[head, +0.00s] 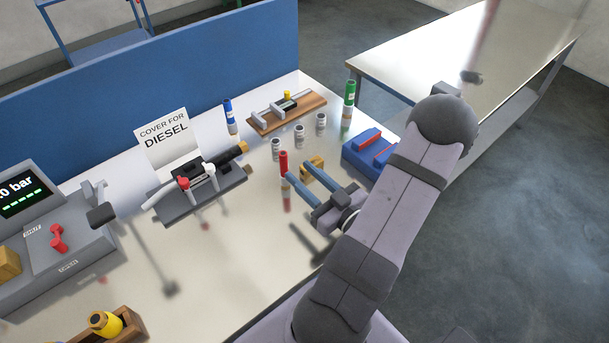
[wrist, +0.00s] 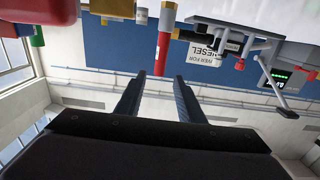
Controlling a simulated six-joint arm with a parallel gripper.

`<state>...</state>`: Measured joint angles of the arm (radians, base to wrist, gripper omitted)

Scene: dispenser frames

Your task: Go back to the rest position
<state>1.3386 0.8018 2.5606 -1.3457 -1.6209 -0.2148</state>
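My gripper (head: 295,172) is above the bench at the right of the middle, with its two blue fingers apart and nothing between them. In the wrist view the open fingers (wrist: 159,77) point toward a red tube (wrist: 164,45), and the picture is upside down. In the head view this red tube (head: 284,162) stands upright just beyond the left fingertip. I cannot tell whether they touch. The rest position itself is not marked in either view.
A blue-and-red block (head: 360,153) is close to my arm. Several small grey-white cylinders (head: 299,133) stand behind the gripper. A fixture (head: 195,190) with a "COVER FOR DIESEL" sign (head: 164,137) is left, near a panel (head: 55,235). A blue screen (head: 150,75) closes the back.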

